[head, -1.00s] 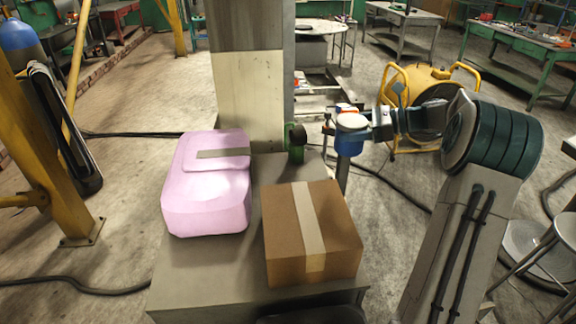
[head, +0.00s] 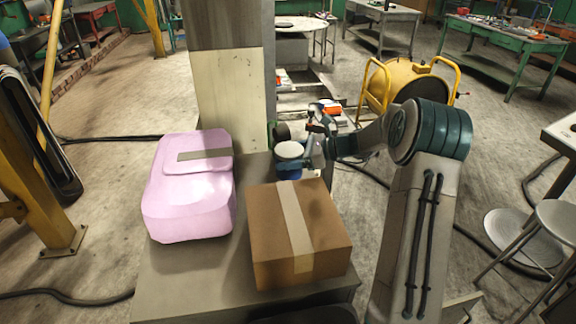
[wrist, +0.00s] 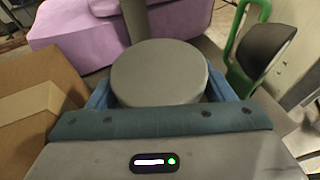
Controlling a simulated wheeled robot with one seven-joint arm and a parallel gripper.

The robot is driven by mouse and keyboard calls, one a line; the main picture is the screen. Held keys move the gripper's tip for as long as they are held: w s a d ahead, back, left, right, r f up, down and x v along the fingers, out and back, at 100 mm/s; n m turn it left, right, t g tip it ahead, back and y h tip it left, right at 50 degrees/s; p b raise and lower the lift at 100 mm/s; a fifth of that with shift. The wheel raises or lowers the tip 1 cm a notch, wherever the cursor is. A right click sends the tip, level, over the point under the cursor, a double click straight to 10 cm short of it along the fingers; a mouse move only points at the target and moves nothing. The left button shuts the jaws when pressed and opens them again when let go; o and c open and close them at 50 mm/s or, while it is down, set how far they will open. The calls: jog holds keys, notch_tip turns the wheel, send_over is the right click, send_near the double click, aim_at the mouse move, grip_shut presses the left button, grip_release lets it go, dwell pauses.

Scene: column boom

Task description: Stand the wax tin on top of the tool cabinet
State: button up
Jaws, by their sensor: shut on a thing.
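The wax tin is a short blue round tin with a pale flat lid (head: 289,150). In the wrist view its round lid (wrist: 160,72) fills the space between the blue fingers. My gripper (head: 296,162) is shut on the tin and holds it upright. The tool cabinet's grey top (head: 190,275) lies below and in front, carrying other things. In the head view the tin appears at the cabinet's back right, just behind the cardboard box. I cannot tell whether its base touches the top; the lower part is partly hidden.
A pink bag (head: 190,190) lies on the cabinet's left. A taped cardboard box (head: 270,245) stands on its right. A green-framed dark roller (wrist: 268,48) is close right of the tin in the wrist view. A pillar (head: 228,90) rises behind. Bare top shows between bag and box.

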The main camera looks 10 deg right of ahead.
jog(key=shift+a+f, duration=0.1)
jog(key=shift+a, duration=0.1)
jog(key=shift+f+p, duration=0.45)
jog(key=shift+f, duration=1.55)
jog(key=shift+f, duration=0.15)
jog(key=o, duration=1.3)
jog(key=shift+d, duration=0.25)
jog(key=b+v, duration=0.2)
jog(key=v, duration=0.9)
jog(key=shift+s+d+r+b, duration=0.1)
jog(key=shift+d+r+b, duration=0.2)
